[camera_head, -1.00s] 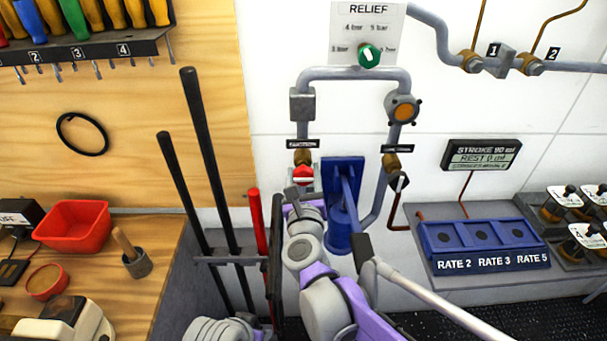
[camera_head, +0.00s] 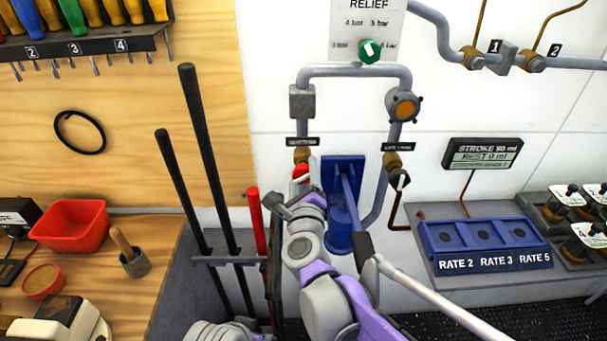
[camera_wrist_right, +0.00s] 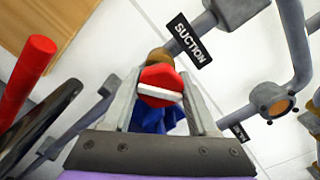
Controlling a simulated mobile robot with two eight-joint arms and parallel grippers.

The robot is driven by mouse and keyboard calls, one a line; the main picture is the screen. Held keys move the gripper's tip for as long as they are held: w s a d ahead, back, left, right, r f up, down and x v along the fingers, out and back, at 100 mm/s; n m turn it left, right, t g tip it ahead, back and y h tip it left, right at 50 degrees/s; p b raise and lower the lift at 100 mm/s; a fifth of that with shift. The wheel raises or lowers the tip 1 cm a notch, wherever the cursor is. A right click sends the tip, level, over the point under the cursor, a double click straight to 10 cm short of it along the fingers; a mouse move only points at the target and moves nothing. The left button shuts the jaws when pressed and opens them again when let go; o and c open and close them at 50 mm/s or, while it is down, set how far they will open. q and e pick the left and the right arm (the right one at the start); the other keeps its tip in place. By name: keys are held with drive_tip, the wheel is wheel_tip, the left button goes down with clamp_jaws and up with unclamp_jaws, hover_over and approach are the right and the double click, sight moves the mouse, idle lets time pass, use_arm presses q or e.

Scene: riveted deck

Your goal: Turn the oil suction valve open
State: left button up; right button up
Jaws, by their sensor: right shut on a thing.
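The oil suction valve has a red knob (camera_head: 300,171) with a white bar, below a brass fitting on the left leg of the grey pipe loop. The right wrist view shows the red knob (camera_wrist_right: 160,82) between the two grey fingers, its white bar running across from finger to finger. The SUCTION label (camera_wrist_right: 189,39) is beside it. My right gripper (camera_head: 292,200) is shut on the knob and hides its lower part in the head view. My left gripper is not in view.
A blue pump (camera_head: 342,220) with a long lever (camera_head: 430,295) stands just right of the valve. A red-handled bar (camera_head: 257,222) and black rods (camera_head: 205,160) stand close on the left.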

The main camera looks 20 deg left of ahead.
drive_tip(key=n+b, duration=0.1)
drive_tip(key=n, duration=1)
drive_tip(key=shift+b, duration=0.3)
idle(0.4)
drive_tip(key=o, duration=1.4)
drive_tip(key=shift+s, duration=0.1)
drive_tip(key=v, duration=1)
drive_tip(key=shift+s+d+r, duration=0.1)
drive_tip(key=shift+s+d, duration=0.05)
drive_tip(key=shift+s, duration=0.15)
